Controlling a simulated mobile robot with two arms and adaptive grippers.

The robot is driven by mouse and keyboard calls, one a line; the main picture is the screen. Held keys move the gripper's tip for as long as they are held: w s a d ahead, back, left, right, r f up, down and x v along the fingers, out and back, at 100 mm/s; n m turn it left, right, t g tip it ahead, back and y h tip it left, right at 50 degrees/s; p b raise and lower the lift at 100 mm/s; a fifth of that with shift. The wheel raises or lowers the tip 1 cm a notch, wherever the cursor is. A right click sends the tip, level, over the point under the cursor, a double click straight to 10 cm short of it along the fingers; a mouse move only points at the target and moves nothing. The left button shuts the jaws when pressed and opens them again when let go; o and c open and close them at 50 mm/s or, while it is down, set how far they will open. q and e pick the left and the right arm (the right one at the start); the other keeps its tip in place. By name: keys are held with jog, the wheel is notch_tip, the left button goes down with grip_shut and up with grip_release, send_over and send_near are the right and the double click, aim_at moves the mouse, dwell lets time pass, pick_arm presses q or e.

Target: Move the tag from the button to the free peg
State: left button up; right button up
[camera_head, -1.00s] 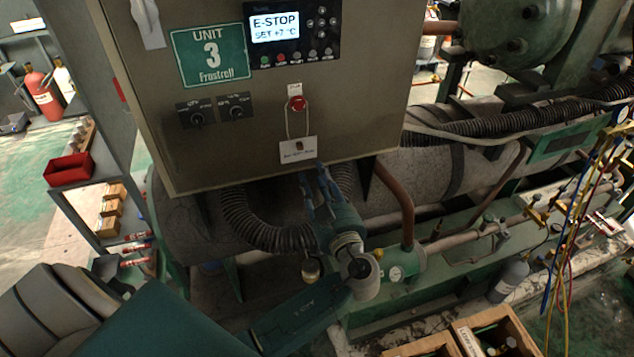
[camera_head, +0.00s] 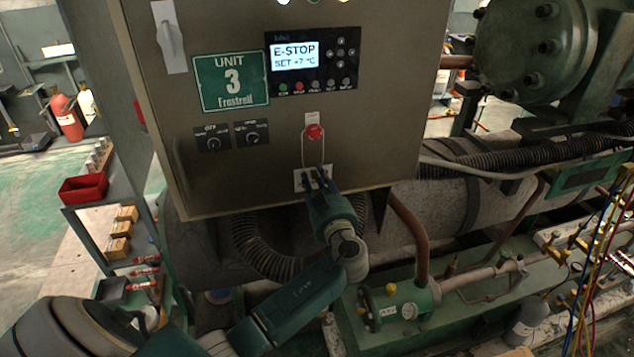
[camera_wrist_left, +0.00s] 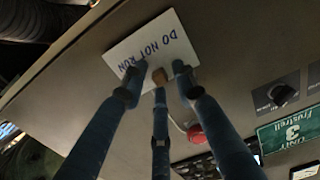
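The white tag (camera_head: 299,180) hangs by a thin cord loop from the red button (camera_head: 314,132) on the cabinet front. The left wrist view shows the tag (camera_wrist_left: 176,45) reading "DO NOT RUN", with a small brown knob (camera_wrist_left: 159,75) on its face. My left gripper (camera_head: 316,178) is at the tag and covers part of it. In the left wrist view its fingers (camera_wrist_left: 160,70) are spread around the knob, with gaps visible beside it. The red button (camera_wrist_left: 196,132) also shows there. My right gripper is not in view.
Below are a ribbed hose (camera_head: 262,255) and a copper pipe (camera_head: 412,225). Coloured hoses (camera_head: 597,260) hang at the right.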

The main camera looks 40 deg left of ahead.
pick_arm(q)
grip_shut()
jog(key=shift+r, duration=0.85)
jog(key=shift+r+p, duration=0.3)
jog(key=shift+r, duration=0.45)
jog(key=b, duration=0.2)
send_near(312, 161)
jog(key=shift+v, duration=1.25)
